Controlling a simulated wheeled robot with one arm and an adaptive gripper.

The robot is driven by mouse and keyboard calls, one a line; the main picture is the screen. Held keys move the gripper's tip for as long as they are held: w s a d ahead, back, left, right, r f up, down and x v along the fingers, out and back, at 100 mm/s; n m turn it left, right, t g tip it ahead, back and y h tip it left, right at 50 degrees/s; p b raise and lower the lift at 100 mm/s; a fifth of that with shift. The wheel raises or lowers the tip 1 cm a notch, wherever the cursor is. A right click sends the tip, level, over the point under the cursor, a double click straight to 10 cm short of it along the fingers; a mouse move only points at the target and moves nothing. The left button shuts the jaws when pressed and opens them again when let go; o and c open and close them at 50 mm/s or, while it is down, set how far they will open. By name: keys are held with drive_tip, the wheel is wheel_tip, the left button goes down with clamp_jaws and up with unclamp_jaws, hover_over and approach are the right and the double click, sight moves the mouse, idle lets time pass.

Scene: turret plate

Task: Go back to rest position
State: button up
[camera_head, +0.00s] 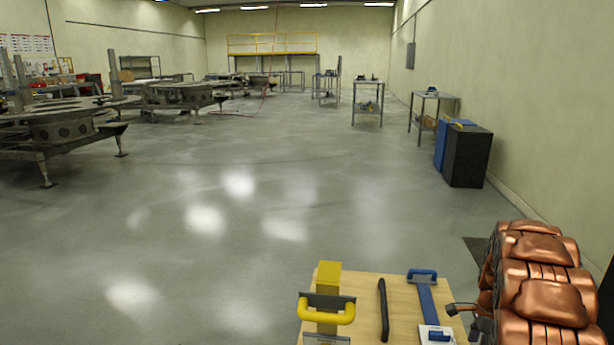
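My gripper is not in view, so its state does not show. A light wooden tabletop (359,297) is at the bottom of the head view. On it are a yellow-handled tool (328,306), a slim black bar or handle (383,310) and a blue-handled tool (427,298) with a white part at its lower end. The tabletop's near part is cut off by the frame.
Bulky copper-coloured ribbed shapes (541,284) fill the lower right; I cannot tell whether they are mine. A black cabinet (468,157) stands by the right wall. Large grey turret plates (62,127) on legs stand left. The middle floor (240,200) is clear.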

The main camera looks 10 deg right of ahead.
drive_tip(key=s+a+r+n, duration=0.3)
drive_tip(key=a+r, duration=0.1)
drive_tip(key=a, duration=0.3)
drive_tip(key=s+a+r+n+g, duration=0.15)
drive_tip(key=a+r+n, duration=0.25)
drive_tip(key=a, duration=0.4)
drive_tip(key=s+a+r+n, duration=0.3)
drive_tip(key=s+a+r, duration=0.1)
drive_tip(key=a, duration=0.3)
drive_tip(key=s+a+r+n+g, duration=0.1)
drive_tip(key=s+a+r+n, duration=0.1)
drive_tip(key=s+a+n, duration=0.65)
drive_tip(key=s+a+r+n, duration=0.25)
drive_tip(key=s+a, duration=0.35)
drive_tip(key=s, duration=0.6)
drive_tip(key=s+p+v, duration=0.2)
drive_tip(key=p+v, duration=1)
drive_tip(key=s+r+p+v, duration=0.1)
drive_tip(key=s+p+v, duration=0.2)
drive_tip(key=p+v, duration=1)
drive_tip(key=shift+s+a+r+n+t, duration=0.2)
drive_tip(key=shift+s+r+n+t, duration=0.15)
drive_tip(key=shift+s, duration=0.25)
